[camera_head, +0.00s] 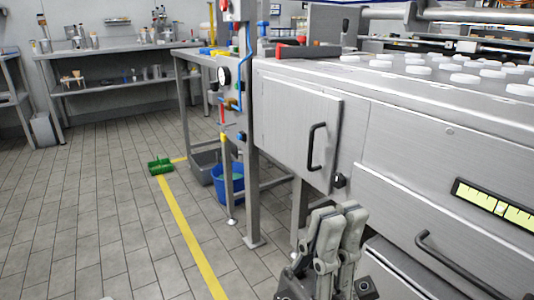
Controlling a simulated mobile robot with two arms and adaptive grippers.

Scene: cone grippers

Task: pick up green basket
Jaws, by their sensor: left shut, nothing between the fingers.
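The green basket (160,166) is small and lies on the tiled floor at the left, beside the yellow floor line. My left gripper (338,214) is at the bottom, right of the middle, in front of the steel machine. Its fingers point up, are shut and hold nothing. It is well apart from the basket, which lies far off to its left. My right gripper is not in view.
A steel machine (297,129) with a door and white round items (467,79) on top fills the right side. A blue bucket (227,184) and a grey bin (203,167) stand under a steel table. Steel shelving (110,87) stands at the back. The left floor is mostly clear.

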